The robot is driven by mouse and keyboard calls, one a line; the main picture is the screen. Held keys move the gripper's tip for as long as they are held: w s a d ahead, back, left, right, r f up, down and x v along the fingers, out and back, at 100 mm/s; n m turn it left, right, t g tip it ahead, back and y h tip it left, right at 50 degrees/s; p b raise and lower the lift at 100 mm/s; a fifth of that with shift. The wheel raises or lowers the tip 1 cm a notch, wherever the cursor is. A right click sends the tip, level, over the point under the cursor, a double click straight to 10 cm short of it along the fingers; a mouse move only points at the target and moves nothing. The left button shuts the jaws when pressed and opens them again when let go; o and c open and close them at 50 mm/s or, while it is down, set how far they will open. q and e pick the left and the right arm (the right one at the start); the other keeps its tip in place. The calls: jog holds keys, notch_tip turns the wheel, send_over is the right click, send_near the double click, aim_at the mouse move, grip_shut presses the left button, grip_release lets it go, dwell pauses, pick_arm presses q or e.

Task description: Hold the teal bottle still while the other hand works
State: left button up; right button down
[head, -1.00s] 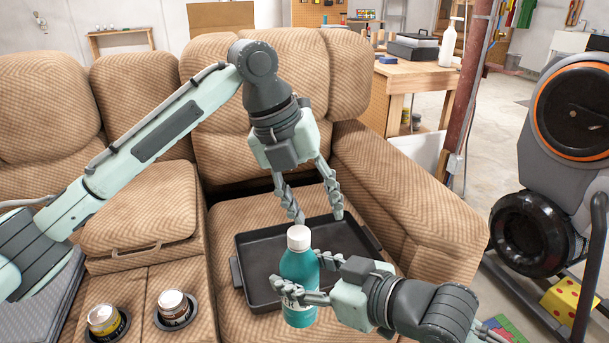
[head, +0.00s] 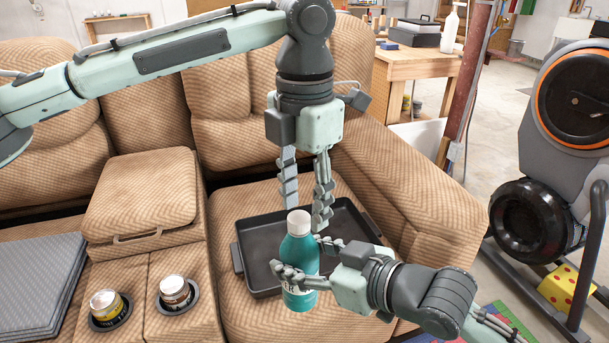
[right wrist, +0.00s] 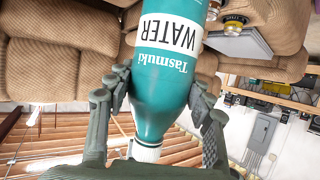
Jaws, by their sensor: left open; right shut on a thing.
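The teal bottle (head: 299,262) with a white cap stands upright in the head view, in front of the black tray. My right gripper (head: 306,258) is shut on its body. In the right wrist view the bottle (right wrist: 165,75) appears upside down between the fingers, with its "Tasmuki WATER" label showing. My left gripper (head: 306,205) is open and empty, pointing down. Its fingertips are just above and behind the bottle's cap in the picture; I cannot tell the exact gap.
The black tray (head: 258,272) lies on the recliner seat (head: 232,205). Two cans (head: 106,304) (head: 175,291) sit in cup holders at the left. A stack of grey sheets (head: 40,285) lies at the far left. The airbike (head: 560,150) stands at the right.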

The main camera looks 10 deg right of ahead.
pick_arm(q)
jog(key=shift+f, duration=0.85)
jog(key=shift+c, duration=0.3)
